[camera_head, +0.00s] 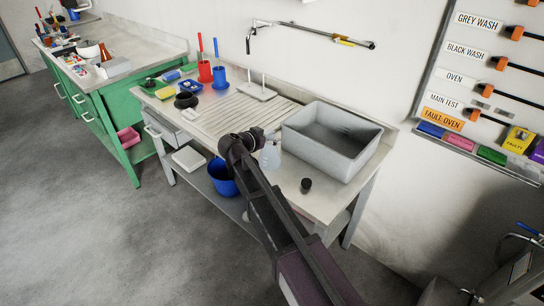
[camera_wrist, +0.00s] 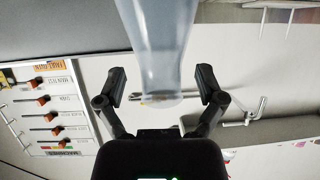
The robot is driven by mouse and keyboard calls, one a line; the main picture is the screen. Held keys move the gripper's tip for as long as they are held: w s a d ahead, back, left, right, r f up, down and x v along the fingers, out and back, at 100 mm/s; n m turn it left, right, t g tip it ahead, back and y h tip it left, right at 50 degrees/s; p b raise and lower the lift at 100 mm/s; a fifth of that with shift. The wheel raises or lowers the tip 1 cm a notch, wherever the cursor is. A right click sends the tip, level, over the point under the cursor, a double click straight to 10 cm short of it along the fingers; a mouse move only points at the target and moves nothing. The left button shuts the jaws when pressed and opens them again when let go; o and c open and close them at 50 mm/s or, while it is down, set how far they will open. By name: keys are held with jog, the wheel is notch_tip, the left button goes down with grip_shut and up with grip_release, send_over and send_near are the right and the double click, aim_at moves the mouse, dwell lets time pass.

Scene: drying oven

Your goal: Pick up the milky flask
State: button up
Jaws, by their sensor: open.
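The milky flask (camera_head: 270,157) stands on the bench in front of the grey basin, partly hidden by my arm in the head view. In the wrist view, which is upside down, the pale translucent flask (camera_wrist: 158,45) fills the upper middle, with its narrow end towards my gripper. My gripper (camera_head: 256,139) is at the flask in the head view. In the wrist view my gripper (camera_wrist: 162,84) is open, with one finger on each side of the flask's narrow end and visible gaps at both sides. Exact depth between the fingers and flask is unclear.
The grey basin (camera_head: 331,140) stands close on the right of the flask. A small dark round object (camera_head: 306,185) lies on the bench in front of it. A ribbed draining area (camera_head: 232,112) is to the left. A blue bucket (camera_head: 222,178) is on the lower shelf.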

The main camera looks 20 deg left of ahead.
jog(key=c, duration=1.2)
jog(key=shift+o, duration=0.2)
jog(key=shift+r, duration=0.15)
notch_tip(320, 180, up, 4)
jog(key=p, duration=0.4)
jog(key=shift+f, duration=0.25)
jog(key=s+a+r+p, duration=0.1)
jog(key=s+a, duration=0.1)
jog(key=s, duration=1.4)
jog(key=shift+r, duration=0.1)
